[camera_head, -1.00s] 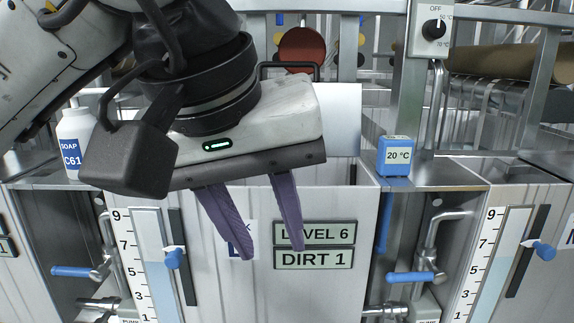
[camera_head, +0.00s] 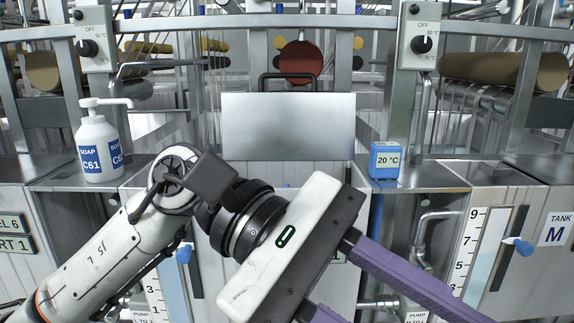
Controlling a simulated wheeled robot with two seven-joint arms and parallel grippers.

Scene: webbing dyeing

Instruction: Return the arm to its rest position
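My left arm comes in from the lower left, with its gripper (camera_head: 385,300) low in front of the middle tank (camera_head: 270,177). Its two purple fingers point down and to the right and stand well apart, with nothing seen between them. The lower finger is cut off by the bottom edge, and the upper finger's tip also reaches that edge. My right gripper is not in view.
A white soap bottle (camera_head: 99,145) stands on the left ledge, close to my arm. A blue 20 °C block (camera_head: 384,160) stands on the right ledge. A grey lid panel (camera_head: 288,127) stands upright behind the middle tank. Gauges and blue-handled valves are on the fronts.

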